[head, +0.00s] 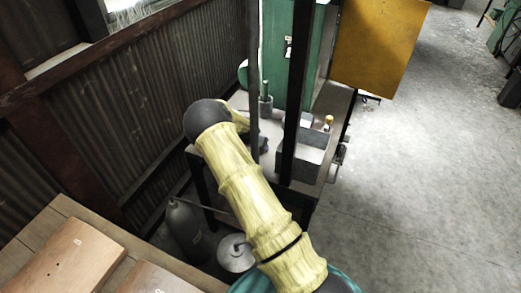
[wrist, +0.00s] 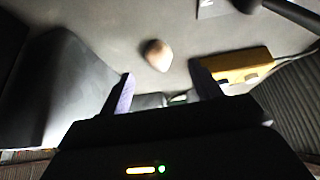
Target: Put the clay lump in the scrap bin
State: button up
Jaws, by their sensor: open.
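A rounded tan-brown lump, which looks like the clay lump (wrist: 157,55), lies on a grey surface in the wrist view. My gripper (wrist: 161,70) is open there, with its fingers apart and nothing between them. The lump shows just beyond the fingertips, roughly centred between them and apart from both. I cannot make out the lump in the head view. I cannot tell for sure which thing is the scrap bin.
A grey box-like block (head: 302,157) stands on the bench beside the dark post (head: 296,90). A yellow block (wrist: 238,66) lies right of the lump, and a large dark grey form (wrist: 62,85) stands left. A corrugated wall (head: 140,100) bounds the left; open floor (head: 430,170) lies right.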

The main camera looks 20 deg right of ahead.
jog(key=shift+p+x, duration=0.85)
jog(key=shift+x, duration=1.7)
jog(key=shift+d, duration=0.1)
jog(key=shift+c, duration=0.2)
jog(key=c, duration=1.1)
notch_tip(320, 180, up, 10)
jog(key=shift+r+b, duration=0.1)
jog(key=shift+b, duration=0.95)
